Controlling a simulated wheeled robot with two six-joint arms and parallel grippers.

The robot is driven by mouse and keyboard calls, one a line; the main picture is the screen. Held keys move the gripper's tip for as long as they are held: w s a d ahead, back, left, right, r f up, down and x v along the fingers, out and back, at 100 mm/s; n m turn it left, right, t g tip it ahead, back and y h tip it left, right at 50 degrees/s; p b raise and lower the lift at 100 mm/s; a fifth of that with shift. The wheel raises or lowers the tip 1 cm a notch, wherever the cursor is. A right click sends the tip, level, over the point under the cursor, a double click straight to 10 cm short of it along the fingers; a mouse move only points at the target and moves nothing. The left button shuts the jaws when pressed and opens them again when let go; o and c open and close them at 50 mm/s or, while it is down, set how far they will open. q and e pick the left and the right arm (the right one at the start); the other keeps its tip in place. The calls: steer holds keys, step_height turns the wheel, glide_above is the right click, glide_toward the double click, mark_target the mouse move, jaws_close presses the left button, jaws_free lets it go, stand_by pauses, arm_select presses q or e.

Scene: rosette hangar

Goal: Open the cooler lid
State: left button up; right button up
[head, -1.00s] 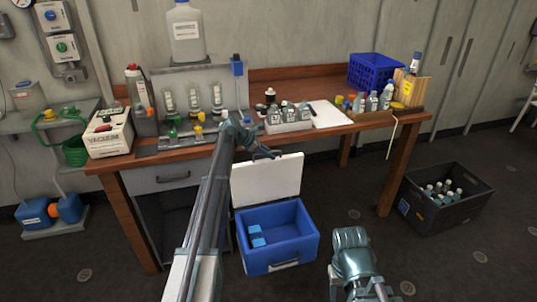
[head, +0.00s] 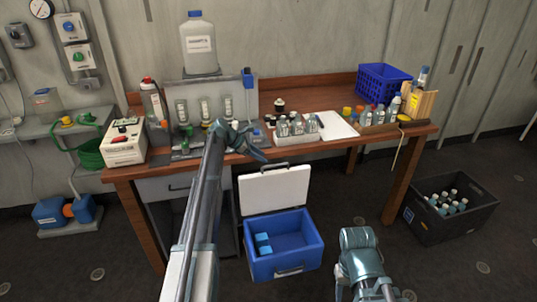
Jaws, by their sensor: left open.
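The blue cooler (head: 286,262) stands on the floor in front of the bench. Its white lid (head: 275,190) is raised upright at the back, so the inside shows. Light blue blocks (head: 264,243) lie at the left inside it. My left gripper (head: 262,152) is open and empty at the bench's front edge, above the lid's top edge and apart from it. My right arm comes in at the bottom, right of the cooler; its fingers are not in view.
A dark crate of bottles (head: 452,225) stands on the floor at right. The floor between cooler and crate is clear apart from my right arm.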

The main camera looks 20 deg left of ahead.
arm_select(q)
steer(key=shift+p+v, duration=0.65)
steer(key=shift+v, duration=0.85)
arm_select(e)
steer(key=shift+r, duration=1.1)
arm_select(q)
steer(key=s+d+f+m+g+y+p, duration=0.1)
steer(key=s+d+f+m+g, duration=0.1)
steer(key=s+d+m, duration=0.65)
steer(key=s+d+f+m+g+y, duration=0.15)
steer(key=s+d+m, duration=0.25)
steer(key=s+d, duration=0.8)
steer(key=s+d+m+g+y, duration=0.1)
steer(key=s+d+m+y, duration=0.1)
steer(key=s+m, duration=0.3)
steer(key=s+d+m+y+p, duration=0.1)
steer(key=s+d+m+y, duration=0.1)
steer(key=s+d+m, duration=0.3)
steer(key=s+d+m+g+y, duration=0.1)
steer(key=s+d+m, duration=0.3)
steer(key=s, duration=0.8)
steer(key=shift+f+m+g+y, duration=0.35)
steer(key=shift+m+y, duration=0.1)
steer(key=shift+m, duration=0.3)
arm_select(e)
step_height(320, 180, up, 2)
steer(key=shift+r, duration=0.1)
